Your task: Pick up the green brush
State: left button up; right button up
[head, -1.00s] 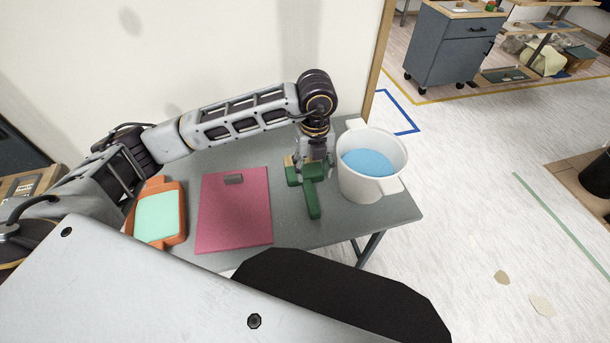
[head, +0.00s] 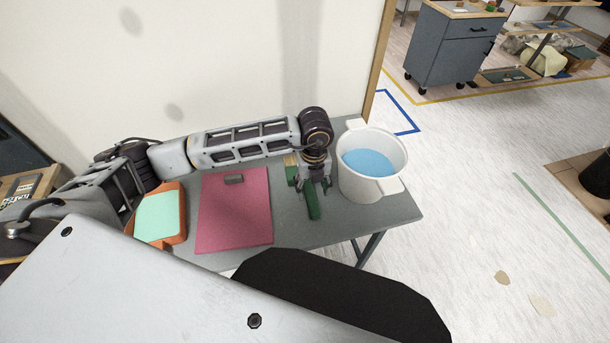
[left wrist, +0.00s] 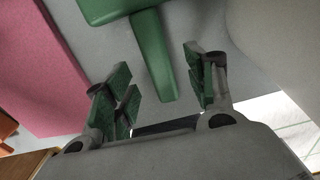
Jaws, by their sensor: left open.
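The green brush (head: 312,200) lies on the grey table between the pink board and the white bucket. Its handle points toward the table's front edge, and its head is partly hidden by my left gripper (head: 315,188). In the left wrist view the brush handle (left wrist: 153,55) lies between the two spread green-padded fingers of my left gripper (left wrist: 160,85). The gripper is open, and a gap shows on each side of the handle. My right gripper is not in view.
The white bucket (head: 362,187) with blue contents stands close to the right of the gripper. The pink board (head: 232,225) with a small grey block lies to the left. An orange tray (head: 180,225) is farther left. A wall stands behind the grey table (head: 290,228).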

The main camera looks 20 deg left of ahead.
aim_at(311, 197)
pick_arm(q)
jog(key=shift+f, duration=0.1)
jog(key=shift+s+f, duration=0.15)
jog(key=shift+f, duration=2.35)
jog(key=c, duration=1.1)
jog(key=shift+r, duration=5.05)
